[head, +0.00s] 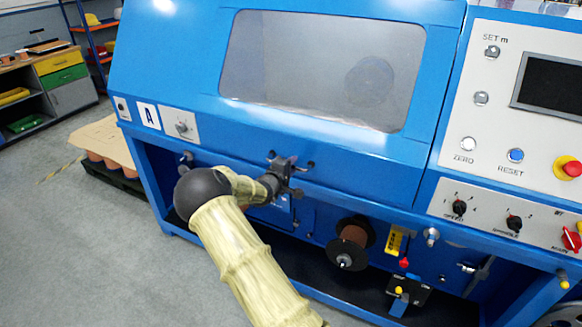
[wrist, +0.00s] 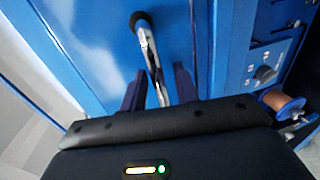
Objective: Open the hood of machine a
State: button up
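Machine a (head: 165,208) is the large blue machine marked with a letter A plate (head: 149,116). Its hood (head: 180,60), a blue sloping cover with a grey window (head: 300,70), is down. My gripper (head: 284,178) is at the hood's lower front edge, by the handle (head: 309,165), partly hidden by the gripper in the head view. In the wrist view the shiny bar handle (wrist: 149,55) with a black end runs between my two dark fingers (wrist: 159,90). The fingers stand apart on either side of it, with narrow gaps showing.
A control panel with a screen (head: 549,85) and red stop button (head: 567,168) is on the right. A copper-coloured spool (head: 351,238) sticks out below the hood. The grey floor (head: 80,250) at left is clear.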

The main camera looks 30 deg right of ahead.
grip_shut()
jog(key=shift+s+r, duration=0.1)
